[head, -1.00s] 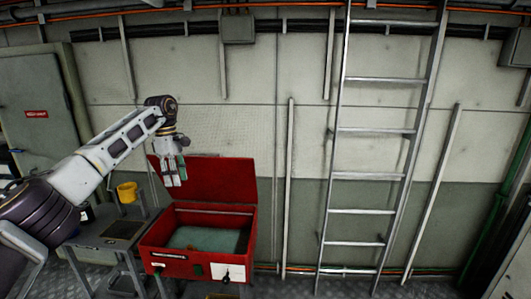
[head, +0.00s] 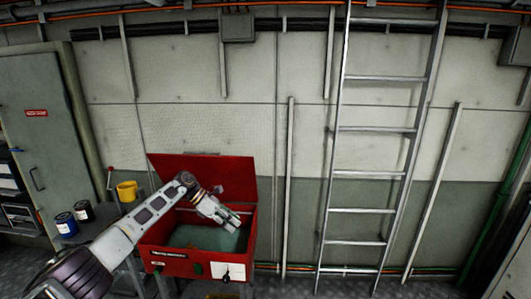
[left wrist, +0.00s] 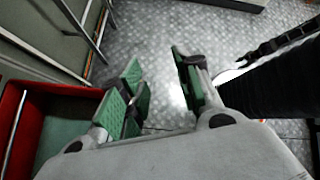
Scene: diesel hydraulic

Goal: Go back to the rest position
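My left gripper (head: 229,219) is in front of the raised lid of the red box, over the box's right part in the head view. In the left wrist view its green-padded fingers (left wrist: 160,85) stand apart with nothing between them, only floor behind. The left arm comes in from the lower left. My right gripper is in neither view.
The open red box (head: 165,262) has a greenish bottom; its wall also shows in the left wrist view (left wrist: 60,91). A yellow mug (head: 127,191) and two cans (head: 67,226) stand left of it. A ladder (head: 372,130) leans at the wall. Floor at lower right looks clear.

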